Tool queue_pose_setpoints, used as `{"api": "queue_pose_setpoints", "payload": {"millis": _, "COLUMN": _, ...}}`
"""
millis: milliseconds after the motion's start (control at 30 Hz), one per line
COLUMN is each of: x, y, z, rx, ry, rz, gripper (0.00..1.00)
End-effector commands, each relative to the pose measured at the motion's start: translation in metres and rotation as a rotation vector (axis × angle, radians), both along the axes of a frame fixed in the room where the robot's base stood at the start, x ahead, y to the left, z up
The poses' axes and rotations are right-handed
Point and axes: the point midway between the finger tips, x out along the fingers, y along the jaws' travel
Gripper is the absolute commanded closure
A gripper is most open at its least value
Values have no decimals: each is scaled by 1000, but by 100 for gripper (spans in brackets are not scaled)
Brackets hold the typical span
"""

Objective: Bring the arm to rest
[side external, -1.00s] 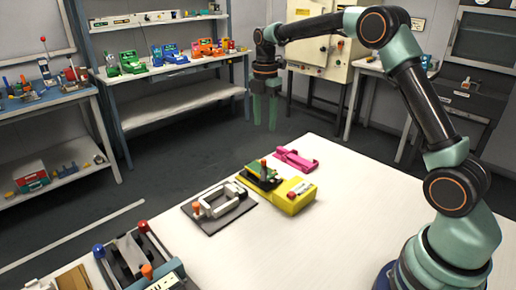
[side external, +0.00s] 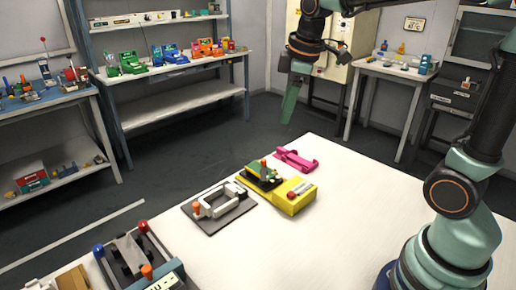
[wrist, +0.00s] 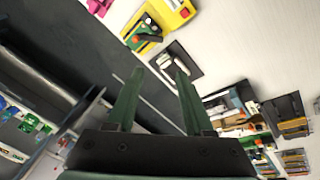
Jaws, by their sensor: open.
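My gripper (side external: 289,104) hangs in the air past the far edge of the white table, above floor level, fingers pointing down. In the wrist view my gripper (wrist: 158,78) shows two green fingers standing apart with nothing between them. My arm is raised, and its upper part runs out of the top right of the side view.
On the white table (side external: 330,235) stand a yellow device (side external: 292,196), a pink holder (side external: 296,159), a dark plate with a white frame (side external: 220,207) and a grey fixture with coloured knobs (side external: 137,262). Shelves (side external: 180,105) line the back. The table's right part is clear.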

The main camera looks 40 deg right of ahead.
Motion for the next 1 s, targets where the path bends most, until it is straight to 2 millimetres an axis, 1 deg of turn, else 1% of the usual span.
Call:
{"api": "queue_pose_setpoints", "payload": {"millis": 33, "x": -14, "y": 4, "z": 3, "rx": 21, "ry": -30, "rz": -69, "gripper": 48}}
{"api": "queue_pose_setpoints", "payload": {"millis": 200, "x": -52, "y": 15, "z": -1, "rx": 115, "ry": -112, "rz": -318, "gripper": 48}}
{"api": "queue_pose_setpoints", "payload": {"millis": 300, "x": -72, "y": 20, "z": -8, "rx": 175, "ry": -153, "rz": -449, "gripper": 48}}
{"api": "queue_pose_setpoints", "payload": {"millis": 433, "x": -90, "y": 24, "z": -18, "rx": 241, "ry": -189, "rz": -580, "gripper": 48}}
{"api": "queue_pose_setpoints", "payload": {"millis": 500, "x": -96, "y": 25, "z": -22, "rx": 267, "ry": -201, "rz": -627, "gripper": 48}}
{"api": "queue_pose_setpoints", "payload": {"millis": 633, "x": -101, "y": 26, "z": -26, "rx": 292, "ry": -213, "rz": -672, "gripper": 48}}
{"api": "queue_pose_setpoints", "payload": {"millis": 1000, "x": -101, "y": 26, "z": -26, "rx": 294, "ry": -212, "rz": -680, "gripper": 48}}
